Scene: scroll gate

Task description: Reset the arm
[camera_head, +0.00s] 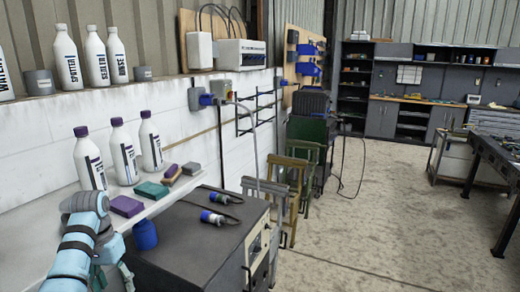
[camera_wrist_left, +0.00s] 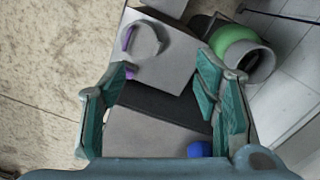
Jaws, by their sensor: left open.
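My left arm (camera_head: 80,240) comes in at the lower left of the head view. It is beside the front edge of a white shelf. My left gripper (camera_wrist_left: 165,85) shows in the wrist view with its two teal fingers apart and nothing between them. Below the fingers lie grey and dark surfaces, which I cannot name for sure. My right gripper is in neither view.
Several purple-capped bottles (camera_head: 122,152) and coloured blocks (camera_head: 126,206) stand on the shelf beside my arm. A blue container (camera_head: 145,235) is close to the gripper. A dark cabinet (camera_head: 185,245) holds two connectors. Open floor (camera_head: 350,220) lies to the right.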

